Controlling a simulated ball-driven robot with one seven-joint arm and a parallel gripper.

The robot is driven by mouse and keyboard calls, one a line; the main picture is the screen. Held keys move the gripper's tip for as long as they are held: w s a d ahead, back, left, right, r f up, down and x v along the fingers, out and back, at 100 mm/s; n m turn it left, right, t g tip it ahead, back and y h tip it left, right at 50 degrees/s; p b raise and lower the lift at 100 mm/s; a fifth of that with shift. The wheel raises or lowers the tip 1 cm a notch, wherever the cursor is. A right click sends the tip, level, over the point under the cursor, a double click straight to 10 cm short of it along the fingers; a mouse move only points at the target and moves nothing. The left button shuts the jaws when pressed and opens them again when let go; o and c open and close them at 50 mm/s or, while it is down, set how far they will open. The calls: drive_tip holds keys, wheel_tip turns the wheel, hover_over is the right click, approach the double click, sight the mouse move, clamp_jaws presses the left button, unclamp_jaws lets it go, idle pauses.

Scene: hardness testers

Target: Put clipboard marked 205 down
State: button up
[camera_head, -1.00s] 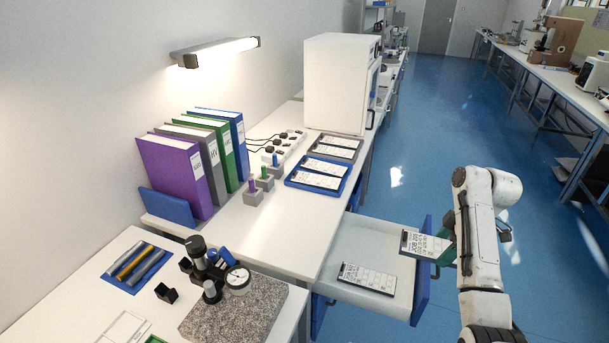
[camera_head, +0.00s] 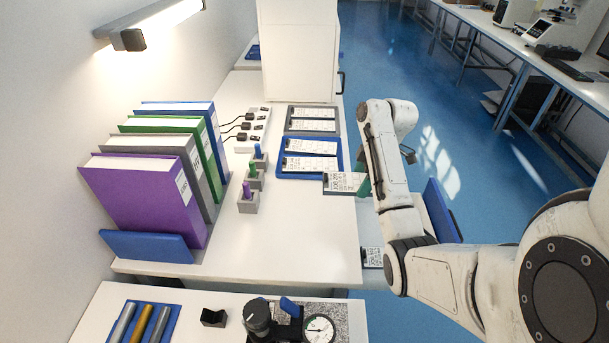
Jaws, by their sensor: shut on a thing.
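A clipboard (camera_head: 342,183) with a white printed sheet and dark edge is held in my gripper (camera_head: 363,187). Its number is too small to read. My gripper is shut on its right end, with green showing at the fingers. The clipboard is near the right edge of the white table (camera_head: 300,232), by the near right corner of the blue tray (camera_head: 308,175). I cannot tell how high it is above the table. The blue tray holds two clipboards. Another clipboard (camera_head: 372,258) is in the drawer, partly hidden by my arm.
A grey tray (camera_head: 287,133) with two clipboards lies behind the blue one. Stamp-like pieces in grey holders (camera_head: 248,205) stand to the left. Binders (camera_head: 143,196) stand further left. A blue drawer front (camera_head: 442,212) sticks out at right. The near right tabletop is clear.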

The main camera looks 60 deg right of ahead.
sight(334, 178)
drive_tip(key=w+f+b, duration=0.1)
drive_tip(key=w, duration=0.1)
drive_tip(key=w+a+f+b, duration=0.1)
drive_tip(key=w+b, duration=0.1)
drive_tip(key=w, duration=0.1)
drive_tip(key=w+a+f+b, duration=0.1)
drive_tip(key=w+f+b, duration=0.1)
drive_tip(key=w, duration=0.1)
drive_tip(key=shift+w+a+f, duration=0.1)
drive_tip(key=shift+w, duration=0.05)
drive_tip(key=w+f, duration=0.1)
drive_tip(key=f, duration=0.1)
drive_tip(key=w+a+f, duration=0.1)
drive_tip(key=w+f, duration=0.1)
drive_tip(key=shift+w, duration=0.25)
drive_tip(key=shift+w+f, duration=0.35)
drive_tip(key=shift+f, duration=0.15)
drive_tip(key=shift+s+p+x, duration=0.15)
drive_tip(key=shift+p+x, duration=0.15)
drive_tip(key=shift+x, duration=0.55)
drive_tip(key=shift+s+p+x, duration=0.1)
drive_tip(key=shift+p+x, duration=0.15)
drive_tip(key=shift+x, duration=0.65)
drive_tip(key=shift+d+f, duration=0.1)
drive_tip(key=shift+f, duration=0.15)
drive_tip(key=o, duration=0.9)
drive_tip(key=shift+o, duration=0.2)
